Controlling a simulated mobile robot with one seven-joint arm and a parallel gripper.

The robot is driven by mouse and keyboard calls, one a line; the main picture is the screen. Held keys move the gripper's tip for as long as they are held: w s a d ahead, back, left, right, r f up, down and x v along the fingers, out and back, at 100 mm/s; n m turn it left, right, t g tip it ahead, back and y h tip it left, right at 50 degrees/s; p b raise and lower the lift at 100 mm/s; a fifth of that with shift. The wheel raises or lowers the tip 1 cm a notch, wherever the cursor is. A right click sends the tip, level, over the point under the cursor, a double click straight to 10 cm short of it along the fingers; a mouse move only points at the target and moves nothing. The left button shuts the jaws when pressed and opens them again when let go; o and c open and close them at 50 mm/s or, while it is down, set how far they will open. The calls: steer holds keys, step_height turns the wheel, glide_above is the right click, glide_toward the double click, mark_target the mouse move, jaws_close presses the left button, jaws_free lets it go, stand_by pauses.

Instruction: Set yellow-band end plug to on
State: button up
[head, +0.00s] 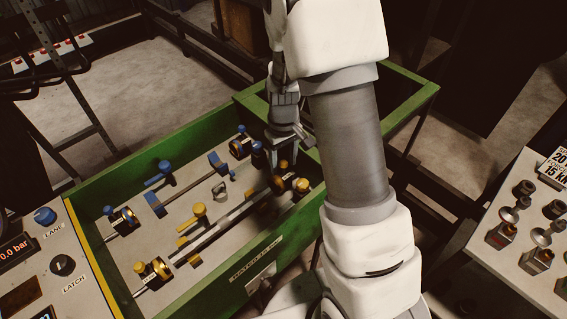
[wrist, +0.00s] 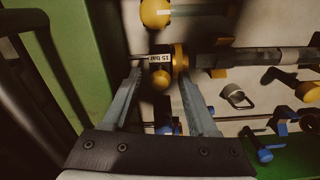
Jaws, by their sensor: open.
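A dark end plug with a yellow band (wrist: 180,57) and a "15 bar" label sits at the end of a grey hose (wrist: 260,57). A yellow knob (wrist: 161,79) sticks out from it. My gripper (wrist: 160,76) is open, its two fingers on either side of the knob; I cannot tell whether they touch it. In the head view my gripper (head: 281,158) points down over the right end of the yellow-fitted hose (head: 225,222), where yellow fittings (head: 292,184) show. My gripper partly hides that end.
A green-walled tray (head: 180,145) surrounds the hoses. A second hose line with blue fittings (head: 160,178) lies behind. A loose metal ring part (wrist: 236,96) lies near the hose. A control panel (head: 45,250) is at left, another panel with knobs (head: 525,225) at right.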

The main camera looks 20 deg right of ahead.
steer(key=shift+f, duration=0.35)
jaws_close()
stand_by(1.2)
